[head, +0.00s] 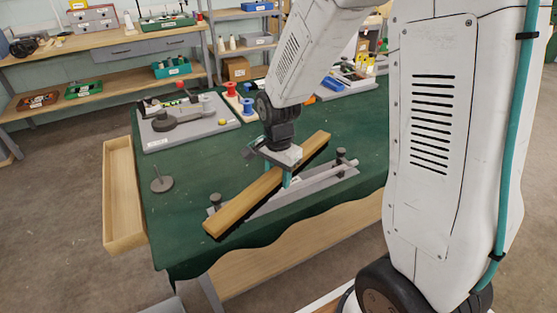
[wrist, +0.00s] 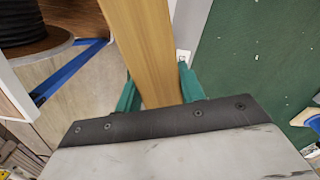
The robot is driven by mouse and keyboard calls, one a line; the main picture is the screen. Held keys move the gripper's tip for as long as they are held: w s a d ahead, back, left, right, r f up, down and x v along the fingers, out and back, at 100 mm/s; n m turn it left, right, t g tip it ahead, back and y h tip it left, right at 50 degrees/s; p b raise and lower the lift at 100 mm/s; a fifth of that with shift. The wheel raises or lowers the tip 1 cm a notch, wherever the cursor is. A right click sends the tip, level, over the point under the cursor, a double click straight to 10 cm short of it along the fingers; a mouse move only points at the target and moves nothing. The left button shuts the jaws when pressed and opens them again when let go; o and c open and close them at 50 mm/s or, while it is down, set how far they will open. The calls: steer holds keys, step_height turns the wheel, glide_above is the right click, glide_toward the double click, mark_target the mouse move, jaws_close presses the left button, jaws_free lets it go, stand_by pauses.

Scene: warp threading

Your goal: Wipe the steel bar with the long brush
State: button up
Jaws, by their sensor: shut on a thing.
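The long brush (head: 245,203) has a long wooden back with a dark strip along its underside. My gripper (head: 287,178) is shut around the middle of the brush, above the bench. In the wrist view the teal fingers stand on both sides of the brush's wooden back (wrist: 143,45). The steel bar (head: 325,174) is a pale rod on a grey stand, at the right end of which a dark knobbed post shows. The brush lies across above the stand and hides much of the bar. I cannot tell whether the brush touches the bar.
The green-covered bench (head: 190,215) has a round weight with a peg (head: 162,184) at left. A grey board with a dark fixture (head: 185,120), blue and red spools (head: 240,100) and a tray (head: 350,83) stand behind. An open wooden tray (head: 122,238) hangs at the left edge.

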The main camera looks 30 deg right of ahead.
steer(key=shift+r, duration=2.55)
